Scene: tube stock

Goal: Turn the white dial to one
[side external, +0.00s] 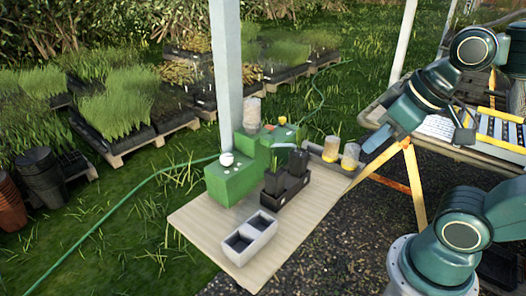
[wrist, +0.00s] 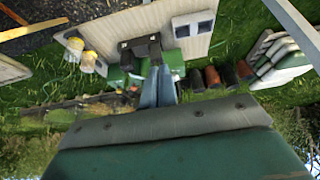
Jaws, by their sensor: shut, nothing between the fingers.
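The white dial (side external: 226,158) is a small round knob on top of the nearer green box (side external: 222,185), at the left side of the table, with small white marks near it. Which number it points to is too small to read. My gripper (side external: 374,148) is at the right in the side view, above and well apart from the dial. In the wrist view its two blue-grey fingers (wrist: 158,74) are together and empty, reaching over the green boxes. I cannot make out the dial in the wrist view.
A black tray (side external: 285,198) of dark pots and a grey two-cell container (side external: 250,238) are on the wooden table (side external: 205,222). A white post (side external: 227,70) rises behind. Yellow-based cylinders (side external: 350,156) stand right.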

